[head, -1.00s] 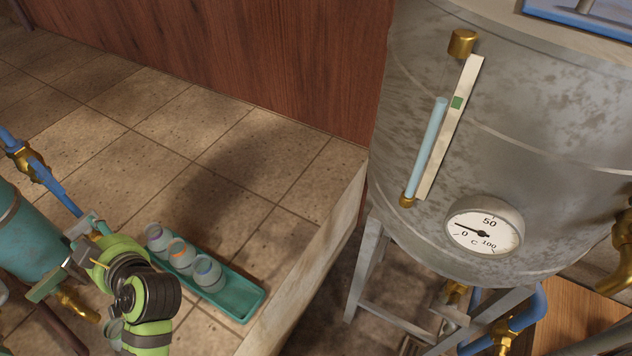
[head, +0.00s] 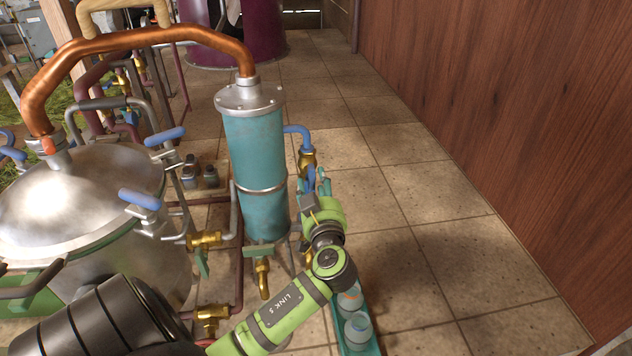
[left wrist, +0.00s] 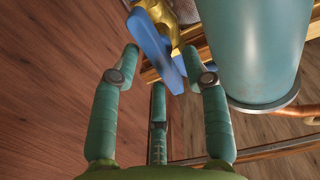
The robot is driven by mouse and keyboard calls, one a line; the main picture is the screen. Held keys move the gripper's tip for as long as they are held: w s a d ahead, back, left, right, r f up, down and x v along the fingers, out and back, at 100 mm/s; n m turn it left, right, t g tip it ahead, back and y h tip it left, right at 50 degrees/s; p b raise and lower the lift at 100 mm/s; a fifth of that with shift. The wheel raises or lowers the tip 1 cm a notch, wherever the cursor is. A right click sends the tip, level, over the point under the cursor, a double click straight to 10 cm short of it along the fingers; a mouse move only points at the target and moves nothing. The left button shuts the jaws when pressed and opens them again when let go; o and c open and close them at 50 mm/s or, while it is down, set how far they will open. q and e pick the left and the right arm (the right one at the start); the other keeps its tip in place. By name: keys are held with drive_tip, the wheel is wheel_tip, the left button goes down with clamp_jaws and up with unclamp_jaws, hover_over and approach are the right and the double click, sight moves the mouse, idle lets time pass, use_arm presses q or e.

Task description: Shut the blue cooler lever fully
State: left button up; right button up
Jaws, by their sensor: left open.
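The cooler (head: 256,150) is an upright teal cylinder in the head view; its side fills the upper right of the left wrist view (left wrist: 252,45). The blue lever (left wrist: 152,48) sits by a brass valve (left wrist: 168,22) beside the cooler. In the left wrist view, the lever lies between the spread fingertips of my left gripper (left wrist: 160,60). I cannot tell if it touches them. In the head view, the left gripper (head: 310,192) is open beside the cooler and largely hides the lever. My right gripper is not in view.
A teal tray (head: 372,346) with pale jars (head: 357,328) lies on the tiled floor under my left arm. A steel pot (head: 80,195) with blue-handled clamps stands left, joined to the cooler by a copper pipe (head: 150,38). Open tiles lie toward the wooden wall (head: 500,110).

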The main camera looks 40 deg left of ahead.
use_arm(q)
clamp_jaws()
drive_tip(key=shift+m, duration=0.3)
drive_tip(key=shift+w+d+f+m+p, duration=0.15)
drive_tip(key=shift+m+p, duration=0.45)
drive_tip(key=shift+m, duration=2.35)
drive_tip(key=shift+a+f+m+p, duration=0.2)
drive_tip(key=shift+m+p, duration=0.45)
drive_tip(key=shift+m, duration=2.25)
drive_tip(key=shift+w+d+f+m+p, duration=0.2)
drive_tip(key=shift+m+p, duration=0.4)
drive_tip(key=shift+m, duration=2.35)
drive_tip(key=shift+s+f, duration=0.1)
drive_tip(key=shift+s, duration=0.1)
unclamp_jaws()
